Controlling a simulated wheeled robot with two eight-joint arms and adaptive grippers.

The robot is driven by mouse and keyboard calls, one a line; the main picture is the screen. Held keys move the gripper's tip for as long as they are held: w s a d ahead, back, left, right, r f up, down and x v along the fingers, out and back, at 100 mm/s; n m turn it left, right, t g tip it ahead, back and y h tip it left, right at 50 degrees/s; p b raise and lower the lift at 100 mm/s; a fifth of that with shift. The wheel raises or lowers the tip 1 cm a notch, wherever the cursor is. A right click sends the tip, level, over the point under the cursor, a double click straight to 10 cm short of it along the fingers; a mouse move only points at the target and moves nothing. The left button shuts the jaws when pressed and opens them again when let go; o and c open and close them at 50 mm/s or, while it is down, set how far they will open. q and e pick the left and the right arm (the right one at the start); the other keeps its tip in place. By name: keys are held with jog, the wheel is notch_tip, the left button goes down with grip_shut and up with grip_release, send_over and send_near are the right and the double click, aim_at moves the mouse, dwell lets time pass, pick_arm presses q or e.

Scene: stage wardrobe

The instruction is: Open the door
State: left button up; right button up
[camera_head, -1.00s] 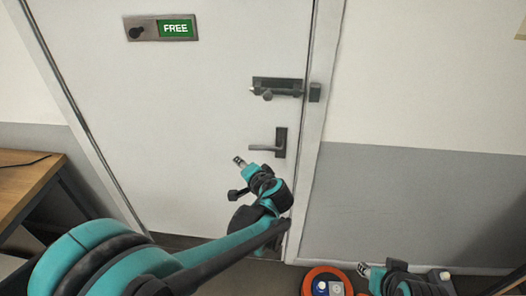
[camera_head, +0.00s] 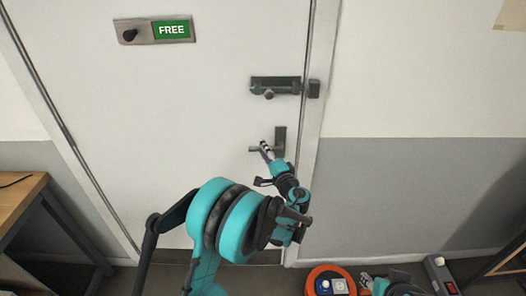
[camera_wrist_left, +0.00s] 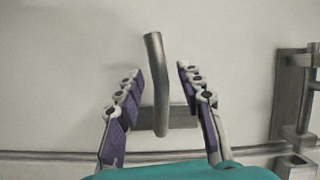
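The white door (camera_head: 150,110) stands shut in its frame in the head view. Its dark lever handle (camera_head: 281,140) is at the lower right, with the lever pointing left. My left gripper (camera_head: 266,150) is at the lever. In the left wrist view its two fingers (camera_wrist_left: 160,70) are apart, one on each side of the grey lever (camera_wrist_left: 155,60), with gaps visible on both sides. A slide bolt (camera_head: 275,86) sits above the handle; whether it is drawn is unclear. My right gripper (camera_head: 366,279) is low at the bottom right, its fingers too small to judge.
A grey bolt keeper (camera_head: 314,88) is on the door frame. A sign (camera_head: 172,30) reads FREE. An orange cable reel (camera_head: 318,273) and a grey box (camera_head: 440,273) are low right. A wooden table (camera_head: 22,200) stands left and a wooden piece (camera_head: 510,262) right.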

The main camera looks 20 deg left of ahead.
pick_arm(q)
jog(key=shift+w+a, duration=0.3)
jog(key=shift+w, duration=0.1)
grip_shut()
jog(key=shift+w+d+f+n+g+h, duration=0.1)
jog(key=shift+d+f+n+g+h, duration=0.15)
jog(key=shift+f+n+h, duration=0.55)
jog(key=shift+d+f+n+g+h, duration=0.1)
jog(key=shift+f+n+g, duration=0.3)
jog(key=shift+n, duration=0.85)
jog(key=shift+w+d+f+n+g+h, duration=0.15)
jog(key=shift+f+n+h, duration=0.25)
jog(key=shift+f+n, duration=0.5)
jog(key=shift+s+d+r+n, duration=0.1)
jog(key=shift+n, duration=0.15)
